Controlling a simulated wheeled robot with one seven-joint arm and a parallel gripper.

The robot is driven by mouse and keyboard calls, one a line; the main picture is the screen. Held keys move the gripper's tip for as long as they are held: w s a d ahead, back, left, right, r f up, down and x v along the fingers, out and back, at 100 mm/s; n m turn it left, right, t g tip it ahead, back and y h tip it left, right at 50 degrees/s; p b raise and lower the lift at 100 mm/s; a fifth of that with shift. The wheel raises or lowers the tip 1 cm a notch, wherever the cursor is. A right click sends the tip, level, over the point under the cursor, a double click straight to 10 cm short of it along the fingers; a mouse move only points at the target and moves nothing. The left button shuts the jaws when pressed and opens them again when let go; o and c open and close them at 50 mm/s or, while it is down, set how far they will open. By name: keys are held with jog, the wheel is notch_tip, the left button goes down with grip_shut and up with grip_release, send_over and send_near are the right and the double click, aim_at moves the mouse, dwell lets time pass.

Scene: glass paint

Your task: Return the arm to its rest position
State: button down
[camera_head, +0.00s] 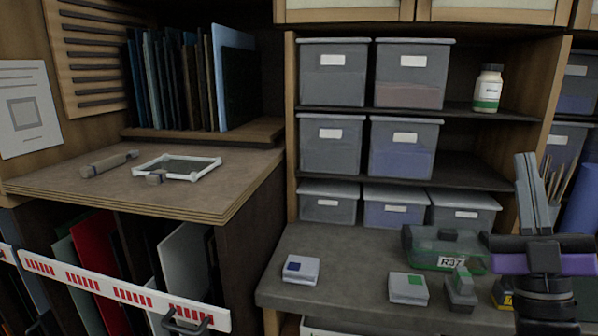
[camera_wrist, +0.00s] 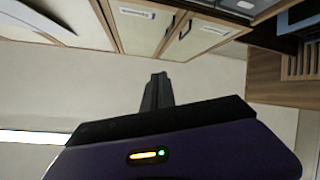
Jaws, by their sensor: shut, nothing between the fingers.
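My gripper (camera_head: 533,188) is at the right of the head view, raised in front of the shelf unit with its fingers pointing up. The fingers are shut together with nothing between them. In the wrist view my gripper (camera_wrist: 158,78) also shows closed fingers. Behind them are a pale wall and, at the top, cabinet doors that appear turned on their side. The gripper touches nothing that I can see.
A grey bench (camera_head: 335,252) holds a blue-marked box (camera_head: 301,270), a green-marked box (camera_head: 408,289) and a green transparent case (camera_head: 425,249) near my arm. Shelves hold grey bins (camera_head: 332,75) and a white-green bottle (camera_head: 488,88). A left worktop (camera_head: 120,187) bears a white frame (camera_head: 180,165).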

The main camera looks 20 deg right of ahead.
jog(key=s+a+f+m+g, duration=0.2)
jog(key=a+f+g, duration=0.15)
jog(key=f, duration=0.45)
jog(key=s+a+f+m+g+y, duration=0.1)
jog(key=s+a+f+m+g, duration=0.15)
jog(key=a+f, duration=0.45)
jog(key=s+a+f+m+g, duration=0.2)
jog(key=f+m, duration=0.1)
jog(key=f, duration=0.7)
jog(key=s+a+f+n+g+y, duration=0.2)
jog(key=s+a+f+g+y, duration=0.1)
jog(key=s, duration=0.5)
jog(key=s+a+f+n+g+y, duration=0.1)
jog(key=s+a+f+g+y, duration=0.1)
jog(key=s+a+f+y, duration=0.3)
jog(key=s+a+f, duration=0.2)
jog(key=s+f, duration=0.1)
jog(key=f, duration=0.1)
jog(key=shift+s+a+f+n+g, duration=0.2)
jog(key=shift+a+f+n+g, duration=0.05)
jog(key=shift+f+n+g, duration=0.15)
